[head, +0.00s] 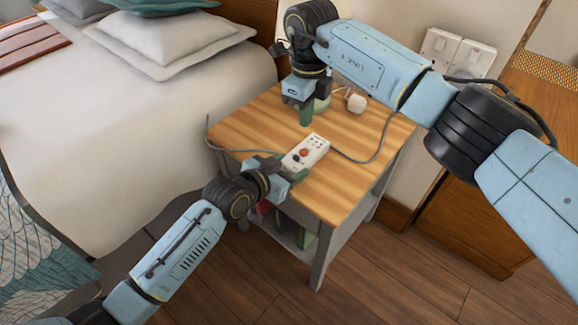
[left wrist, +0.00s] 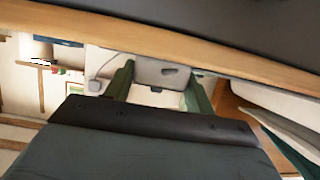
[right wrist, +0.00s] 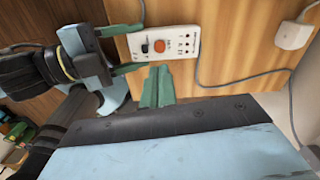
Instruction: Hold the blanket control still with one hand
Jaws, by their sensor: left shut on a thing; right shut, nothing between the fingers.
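The blanket control (head: 306,152) is a white box with an orange-red button, a dark switch and small dark marks. It lies near the front edge of the wooden bedside table (head: 345,190), with a grey cord at each end. My left gripper (head: 291,172) is shut on its near end. The left wrist view shows the control (left wrist: 156,96) between the green fingers. My right gripper (head: 306,116) is shut and empty, pointing down behind the control. In the right wrist view its closed green tips (right wrist: 157,84) appear just beside the control (right wrist: 165,45), and whether they touch it is unclear.
Wall sockets (head: 440,48) are behind. The bed (head: 130,125) stands left of the table. The right part of the tabletop is mostly clear.

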